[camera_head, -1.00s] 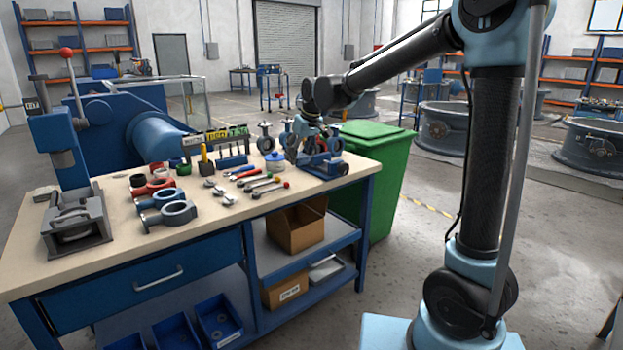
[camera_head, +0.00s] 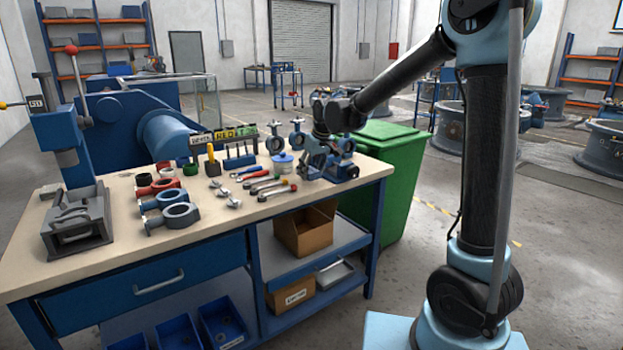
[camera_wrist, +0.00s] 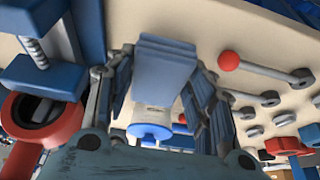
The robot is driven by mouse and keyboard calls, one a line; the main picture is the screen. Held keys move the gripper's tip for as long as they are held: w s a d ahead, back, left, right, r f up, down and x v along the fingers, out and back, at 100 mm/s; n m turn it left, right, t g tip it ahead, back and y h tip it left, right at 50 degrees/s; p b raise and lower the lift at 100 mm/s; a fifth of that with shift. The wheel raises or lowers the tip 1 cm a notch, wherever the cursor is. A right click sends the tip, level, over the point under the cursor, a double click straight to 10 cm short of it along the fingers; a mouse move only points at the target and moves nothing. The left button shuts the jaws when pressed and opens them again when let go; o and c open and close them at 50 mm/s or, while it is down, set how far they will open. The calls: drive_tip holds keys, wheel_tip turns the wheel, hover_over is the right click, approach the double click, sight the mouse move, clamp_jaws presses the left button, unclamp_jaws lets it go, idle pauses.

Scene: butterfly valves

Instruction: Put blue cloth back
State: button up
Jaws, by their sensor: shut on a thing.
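The blue cloth (camera_wrist: 165,62) looks like a folded, layered blue block between the fingers of my gripper in the wrist view. My gripper (camera_head: 312,165) is over the right part of the workbench (camera_head: 215,255), left of a blue vise (camera_head: 343,165). It is shut on the cloth. A white jar with a blue lid (camera_wrist: 150,130) shows beyond the cloth in the wrist view; it also stands on the bench in the head view (camera_head: 282,162). In the head view I cannot make out the cloth apart from the gripper.
Red-handled and other tools (camera_head: 266,184) lie left of my gripper. Small valves (camera_head: 275,145) stand behind. Grey ring parts (camera_head: 172,215) and a press (camera_head: 75,215) are farther left. A green bin (camera_head: 400,180) stands right of the bench.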

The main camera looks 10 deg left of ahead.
drive_tip(key=shift+f, duration=1.4)
drive_tip(key=o, duration=1)
